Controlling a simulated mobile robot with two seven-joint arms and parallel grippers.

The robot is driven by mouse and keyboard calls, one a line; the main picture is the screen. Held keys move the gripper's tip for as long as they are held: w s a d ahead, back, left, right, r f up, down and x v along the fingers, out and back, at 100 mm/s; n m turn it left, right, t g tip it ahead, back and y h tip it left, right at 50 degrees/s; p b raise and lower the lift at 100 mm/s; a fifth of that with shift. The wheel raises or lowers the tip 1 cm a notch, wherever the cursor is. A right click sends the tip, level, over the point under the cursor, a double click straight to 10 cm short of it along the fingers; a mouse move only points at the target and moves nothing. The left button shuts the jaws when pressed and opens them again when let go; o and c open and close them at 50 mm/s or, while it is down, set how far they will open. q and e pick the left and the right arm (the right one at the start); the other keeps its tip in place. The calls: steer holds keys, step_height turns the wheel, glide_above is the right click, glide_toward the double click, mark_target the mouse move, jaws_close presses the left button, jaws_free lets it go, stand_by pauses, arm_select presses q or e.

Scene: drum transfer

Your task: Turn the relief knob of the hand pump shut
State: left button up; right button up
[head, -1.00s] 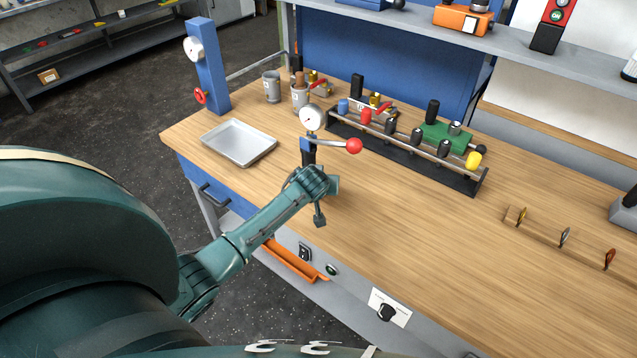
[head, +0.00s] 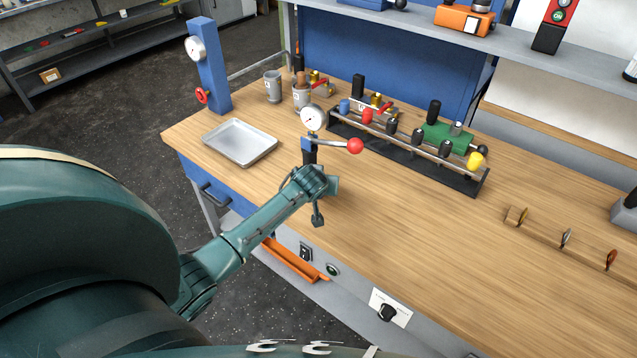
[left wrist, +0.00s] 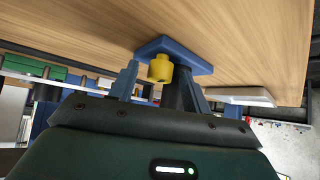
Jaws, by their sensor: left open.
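The hand pump (head: 309,145) stands near the front edge of the bench, with a white dial gauge (head: 313,118) on top and a lever ending in a red ball (head: 355,146). In the left wrist view its blue base plate (left wrist: 196,58) and yellow relief knob (left wrist: 160,69) show close up. My left gripper (head: 322,190) is low at the front of the pump. In the left wrist view its open fingers (left wrist: 158,76) stand on either side of the knob; I cannot tell whether they touch it. The knob is hidden in the head view. My right gripper is not in view.
A metal tray (head: 239,142) lies left of the pump. A blue post with a gauge (head: 209,70) stands at the bench's left corner. The bench front right is mostly clear.

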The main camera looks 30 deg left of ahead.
arm_select(q)
steer(key=v, duration=1.3)
steer(key=shift+w+d, duration=0.1)
